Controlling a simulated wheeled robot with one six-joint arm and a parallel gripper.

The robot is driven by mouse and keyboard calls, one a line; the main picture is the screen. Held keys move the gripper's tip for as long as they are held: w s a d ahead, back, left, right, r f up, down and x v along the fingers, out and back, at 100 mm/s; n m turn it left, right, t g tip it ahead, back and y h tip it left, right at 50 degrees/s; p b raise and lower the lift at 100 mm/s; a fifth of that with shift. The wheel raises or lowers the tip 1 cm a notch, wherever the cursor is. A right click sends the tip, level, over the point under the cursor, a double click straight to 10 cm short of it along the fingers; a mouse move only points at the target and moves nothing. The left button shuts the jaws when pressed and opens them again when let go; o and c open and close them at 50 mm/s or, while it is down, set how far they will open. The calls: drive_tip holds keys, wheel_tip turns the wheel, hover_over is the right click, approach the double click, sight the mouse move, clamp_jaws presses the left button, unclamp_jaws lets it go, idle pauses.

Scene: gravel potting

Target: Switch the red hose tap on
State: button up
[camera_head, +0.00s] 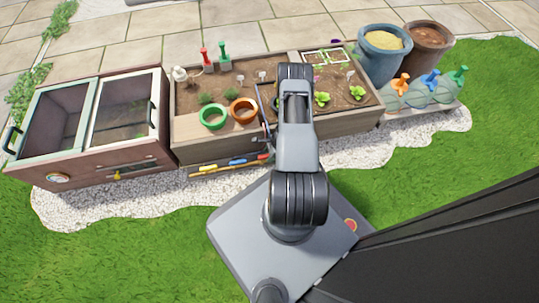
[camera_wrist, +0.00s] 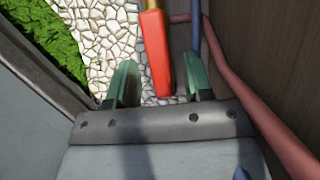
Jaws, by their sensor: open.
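A red bar-shaped handle (camera_wrist: 155,52) with a brass-coloured part at its upper end shows in the wrist view. It looks like the lever of the red hose tap. My gripper (camera_wrist: 160,86) is open, with its green fingers on either side of the handle's lower end. A gap shows on both sides, wider on the right. Whether the fingers are level with the handle in depth I cannot tell. A red hose (camera_wrist: 234,88) runs down the right side.
A blue hose or pipe (camera_wrist: 195,30) and a brown wooden wall (camera_wrist: 270,50) lie close on the right. Pale gravel (camera_wrist: 108,35) is below.

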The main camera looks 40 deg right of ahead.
clamp_jaws()
idle(0.5)
